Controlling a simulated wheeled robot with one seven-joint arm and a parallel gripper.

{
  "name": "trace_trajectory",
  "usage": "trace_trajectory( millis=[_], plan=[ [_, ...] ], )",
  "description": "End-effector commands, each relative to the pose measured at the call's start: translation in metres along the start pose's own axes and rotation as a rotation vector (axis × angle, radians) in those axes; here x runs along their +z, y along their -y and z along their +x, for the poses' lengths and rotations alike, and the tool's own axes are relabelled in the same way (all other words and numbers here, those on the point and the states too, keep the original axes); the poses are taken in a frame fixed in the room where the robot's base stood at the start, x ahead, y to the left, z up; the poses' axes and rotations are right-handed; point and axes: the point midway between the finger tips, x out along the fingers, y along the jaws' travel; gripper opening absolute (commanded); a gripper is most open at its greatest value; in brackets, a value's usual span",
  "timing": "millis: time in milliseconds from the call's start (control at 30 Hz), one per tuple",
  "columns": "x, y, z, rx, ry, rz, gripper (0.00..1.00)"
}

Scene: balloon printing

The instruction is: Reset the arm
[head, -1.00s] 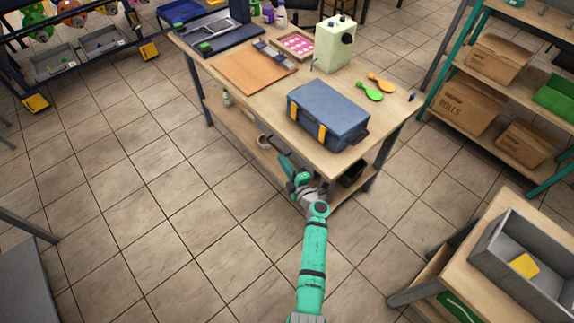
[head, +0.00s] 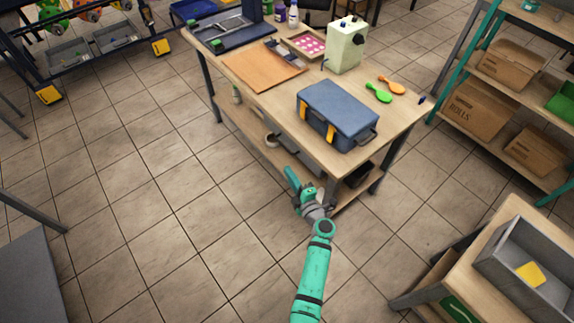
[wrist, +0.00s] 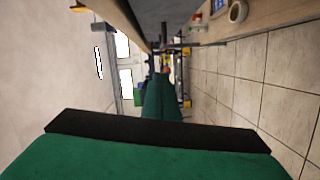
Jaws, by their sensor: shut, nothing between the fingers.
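My green and grey gripper (head: 291,178) is shut and empty. It is in front of the workbench's near long side, lower than the tabletop, over the tiled floor in the head view. My green arm reaches up to it from the bottom of that view. In the wrist view, a green finger with a black edge (wrist: 160,150) fills the bottom, and more green parts show at the centre. The workbench (head: 270,98) is close by; I cannot tell the exact gap.
A grey bin (head: 498,252) stands at right.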

Motion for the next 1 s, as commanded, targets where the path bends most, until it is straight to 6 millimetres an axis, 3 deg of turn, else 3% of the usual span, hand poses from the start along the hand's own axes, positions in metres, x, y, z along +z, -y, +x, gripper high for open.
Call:
trace_trajectory(
  millis=[100,300,700,867,1000],
  plan=[
    [-0.003,0.001,-0.02,-0.001,-0.003,0.0,0.0],
    [-0.006,0.002,-0.04,-0.002,-0.01,0.0,0.0],
    [-0.01,0.002,-0.046,0.003,-0.011,0.007,0.0],
    [-0.035,0.0,-0.062,0.064,0.008,0.084,0.0],
    [-0.073,-0.005,-0.093,0.154,0.041,0.215,0.0]
  ],
)
